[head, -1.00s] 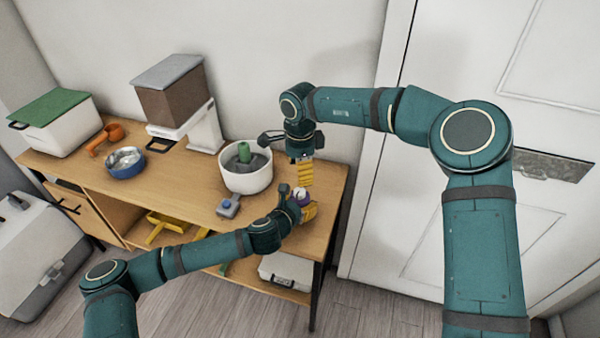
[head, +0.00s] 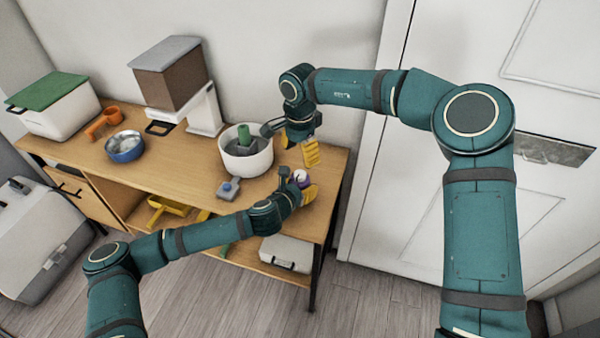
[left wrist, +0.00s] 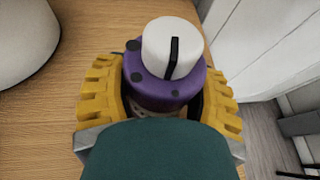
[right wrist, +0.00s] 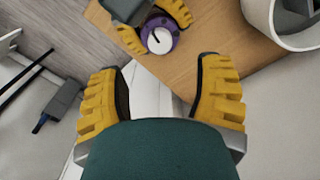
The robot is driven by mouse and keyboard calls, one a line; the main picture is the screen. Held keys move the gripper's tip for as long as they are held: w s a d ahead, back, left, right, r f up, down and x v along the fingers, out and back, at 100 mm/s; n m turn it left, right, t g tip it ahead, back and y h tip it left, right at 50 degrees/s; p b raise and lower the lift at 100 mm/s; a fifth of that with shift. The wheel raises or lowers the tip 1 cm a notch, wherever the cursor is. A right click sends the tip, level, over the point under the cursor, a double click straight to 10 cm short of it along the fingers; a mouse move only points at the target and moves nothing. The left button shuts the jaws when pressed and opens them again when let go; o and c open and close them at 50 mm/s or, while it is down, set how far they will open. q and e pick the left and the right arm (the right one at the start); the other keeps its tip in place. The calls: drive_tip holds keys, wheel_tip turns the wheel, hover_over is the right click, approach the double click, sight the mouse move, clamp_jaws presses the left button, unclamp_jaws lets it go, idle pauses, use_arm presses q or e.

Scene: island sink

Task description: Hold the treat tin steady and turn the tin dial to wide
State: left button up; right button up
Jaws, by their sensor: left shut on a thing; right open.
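The treat tin (head: 300,175) is small and purple with a white top, near the right end of the wooden bench. My left gripper (head: 302,188) is shut around its body. In the left wrist view the purple tin (left wrist: 160,90) stands between the yellow fingers. Its white dial (left wrist: 185,48) has a black line, and dark dots of differing size mark the purple rim. I cannot tell which end of the line points. The right wrist view shows the tin (right wrist: 162,35) beyond the open fingers.
A white pot-like container (head: 245,165) with a green knob stands left of the grippers. A grey piece with a blue button (head: 229,188) lies before it. A blue bowl (head: 125,147), orange scoop (head: 103,122) and brown-bodied dispenser (head: 170,80) are farther left. The bench's right edge is close.

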sight(300, 173)
wheel_tip(300, 173, down, 8)
drive_tip(key=shift+f, duration=0.1)
idle(0.4)
clamp_jaws()
